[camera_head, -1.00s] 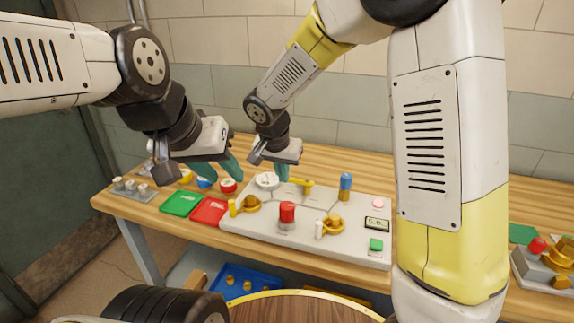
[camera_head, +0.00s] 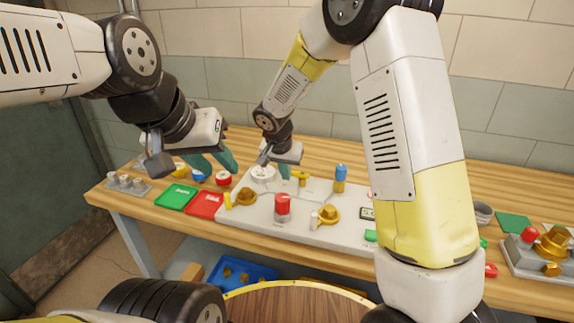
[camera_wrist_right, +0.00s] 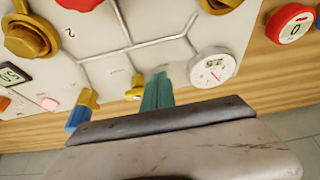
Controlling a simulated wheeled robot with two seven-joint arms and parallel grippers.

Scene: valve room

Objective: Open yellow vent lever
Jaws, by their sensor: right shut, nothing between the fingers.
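A small yellow lever (camera_head: 301,177) stands at the back of the grey-white valve panel (camera_head: 270,225), between a white gauge (camera_head: 263,173) and a blue-topped fitting (camera_head: 341,172). I take it for the vent lever. The lever also shows in the right wrist view (camera_wrist_right: 135,89), partly hidden beside my fingers. My right gripper (camera_head: 285,170) is shut and empty, its teal fingertips (camera_wrist_right: 158,88) close to the lever's side. I cannot tell whether they touch it. My left gripper (camera_head: 213,162) is open and empty, above the back left of the table, away from the panel.
A red knob (camera_head: 282,204) and two brass valves (camera_head: 245,196) (camera_head: 327,214) stand on the panel. Green (camera_head: 176,197) and red (camera_head: 206,205) trays lie to its left. Another valve block (camera_head: 545,250) stands at the right. My right arm hides the panel's right end.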

